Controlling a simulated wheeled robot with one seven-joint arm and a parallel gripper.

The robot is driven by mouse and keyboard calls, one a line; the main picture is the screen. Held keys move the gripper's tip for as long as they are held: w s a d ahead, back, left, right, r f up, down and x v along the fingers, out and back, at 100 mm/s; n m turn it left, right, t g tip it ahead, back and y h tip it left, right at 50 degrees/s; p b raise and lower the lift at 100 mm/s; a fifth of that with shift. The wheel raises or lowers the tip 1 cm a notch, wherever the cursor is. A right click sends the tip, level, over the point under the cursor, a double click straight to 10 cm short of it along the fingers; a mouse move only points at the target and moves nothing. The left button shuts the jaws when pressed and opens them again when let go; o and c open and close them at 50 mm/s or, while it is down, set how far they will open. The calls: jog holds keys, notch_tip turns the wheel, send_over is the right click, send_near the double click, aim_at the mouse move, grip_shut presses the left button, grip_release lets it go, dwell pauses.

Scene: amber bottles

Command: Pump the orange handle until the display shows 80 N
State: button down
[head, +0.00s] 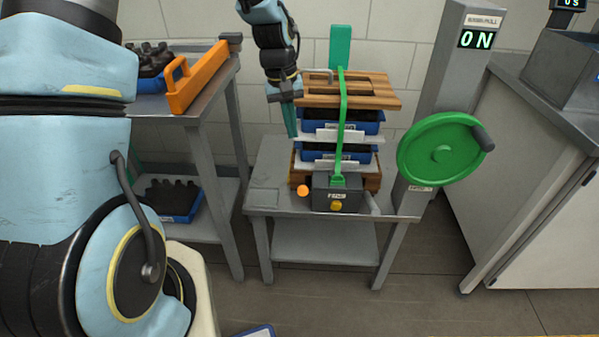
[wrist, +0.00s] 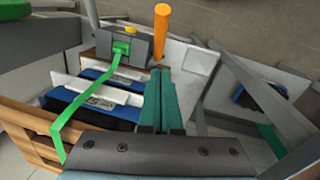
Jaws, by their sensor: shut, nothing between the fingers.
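The orange handle (head: 302,190) shows as a round end left of the dark grey tensioner box (head: 337,193). In the wrist view the orange handle (wrist: 161,24) is a bar standing beside the box (wrist: 124,45). My gripper (head: 291,133) hangs at the left side of the strapped stack, teal fingers together and empty. In the wrist view its fingertips (wrist: 162,72) point toward the handle, apparently apart from it. The display (head: 477,40) on the grey column reads 0 N. A green strap (head: 343,120) runs over the stack down to the box.
The stack has a wooden top board (head: 378,93) and blue trays (head: 366,127), on a grey table (head: 263,200). A green wheel (head: 441,150) with a dark knob is at its right. A yellow button (head: 336,206) is on the tensioner box.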

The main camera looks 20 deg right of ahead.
aim_at(304, 191)
jog(key=shift+f, duration=0.1)
jog(key=f+p, duration=0.1)
jog(key=f, duration=0.2)
jog(key=s+f+p, duration=0.1)
jog(key=f, duration=0.3)
jog(key=s+d+f+p, duration=0.1)
jog(key=f, duration=0.3)
jog(key=shift+s+f, duration=0.15)
jog(key=shift+s, duration=0.1)
jog(key=shift+s+a+f, duration=0.1)
jog(key=shift+s+f, duration=0.35)
jog(key=shift+f, duration=0.15)
jog(key=shift+s+f, duration=0.1)
